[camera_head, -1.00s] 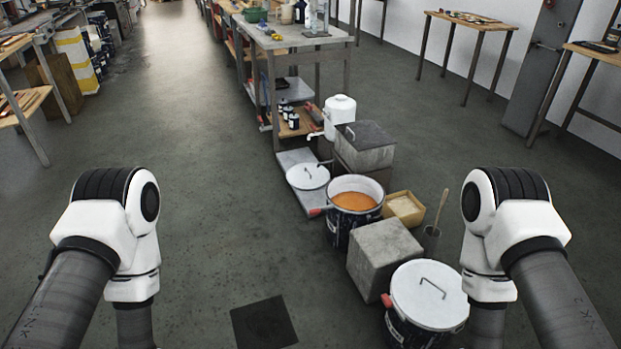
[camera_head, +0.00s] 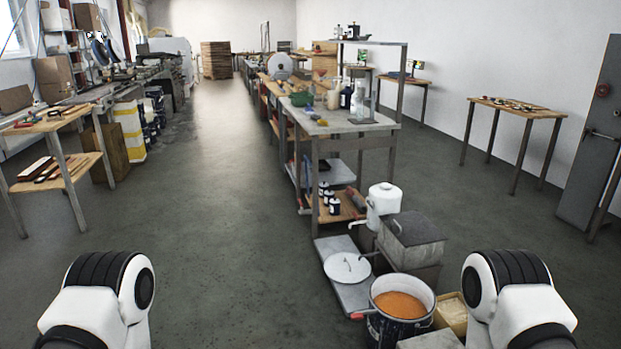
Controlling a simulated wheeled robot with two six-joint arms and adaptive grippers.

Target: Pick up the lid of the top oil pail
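An open dark pail (camera_head: 382,331) with orange contents stands on the floor at the lower right of centre. Its top is uncovered. A round white lid (camera_head: 347,268) with a small handle lies flat on a low grey slab (camera_head: 353,298) just behind and left of the pail. My two arms show at the lower left and lower right corners. Both my grippers are below the picture edge and out of view. Nothing of mine touches the pail or the lid in view.
A grey box (camera_head: 411,240) and a white jug (camera_head: 385,200) stand behind the pail. A wooden box (camera_head: 451,316) is at its right, a grey block (camera_head: 430,342) in front. A workbench (camera_head: 345,125) stands farther back. The floor (camera_head: 220,240) at left is clear.

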